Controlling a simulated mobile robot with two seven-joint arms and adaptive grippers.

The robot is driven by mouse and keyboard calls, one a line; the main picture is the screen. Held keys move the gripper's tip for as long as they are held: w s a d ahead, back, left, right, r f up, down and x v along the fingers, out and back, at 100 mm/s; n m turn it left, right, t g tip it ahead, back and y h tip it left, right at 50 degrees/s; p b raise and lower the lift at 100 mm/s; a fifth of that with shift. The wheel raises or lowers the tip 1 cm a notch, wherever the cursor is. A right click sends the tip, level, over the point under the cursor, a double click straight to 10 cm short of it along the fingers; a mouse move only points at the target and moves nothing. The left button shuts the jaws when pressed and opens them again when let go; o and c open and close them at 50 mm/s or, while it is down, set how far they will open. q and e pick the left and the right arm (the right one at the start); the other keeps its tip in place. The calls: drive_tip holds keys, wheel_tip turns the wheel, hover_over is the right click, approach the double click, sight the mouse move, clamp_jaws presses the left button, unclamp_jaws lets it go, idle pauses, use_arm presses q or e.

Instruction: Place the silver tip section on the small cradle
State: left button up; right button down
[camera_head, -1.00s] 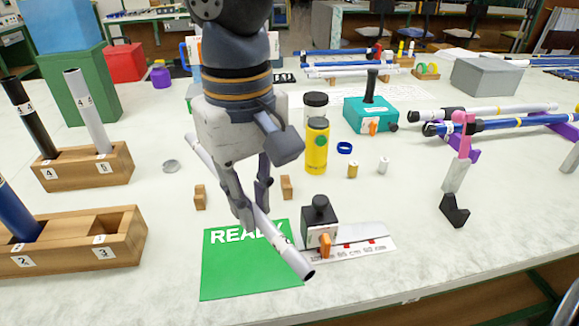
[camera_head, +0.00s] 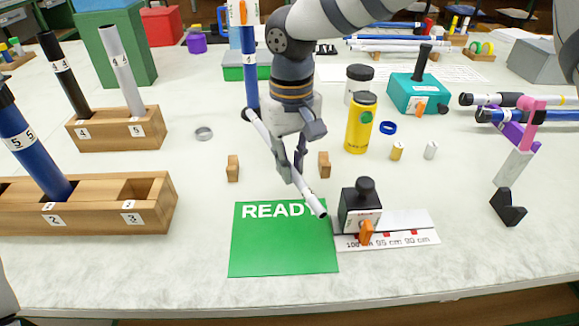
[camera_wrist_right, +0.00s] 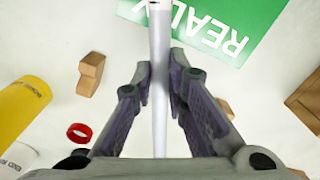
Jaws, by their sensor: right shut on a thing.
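The silver tip section (camera_head: 310,196) is a thin pale rod with a dark ring at its near end. My right gripper (camera_head: 293,172) is shut on it. The rod slants from back left to front right, its near end over the green mat's right edge. In the right wrist view the rod (camera_wrist_right: 160,110) runs between the fingertips (camera_wrist_right: 160,85). The small cradle appears to be two small notched wooden blocks, a left one (camera_head: 232,168) and a right one (camera_head: 324,164). The gripper is between them in the picture, nearer the right block. The rod's height is unclear. My left gripper is not in view.
The green READY mat (camera_head: 283,250) lies in front. A black-knobbed block (camera_head: 361,207) stands by the measuring strip (camera_head: 412,238). A yellow bottle (camera_head: 360,125) stands behind the right block. Wooden racks with rods (camera_head: 150,135) are at left. A blue upright rod (camera_head: 250,80) shows behind the arm.

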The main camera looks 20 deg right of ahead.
drive_tip(key=shift+f, duration=0.65)
drive_tip(key=shift+f, duration=0.55)
drive_tip(key=c, duration=1.6)
unclamp_jaws()
wheel_tip(320, 180, up, 13)
drive_tip(key=shift+r, duration=0.1)
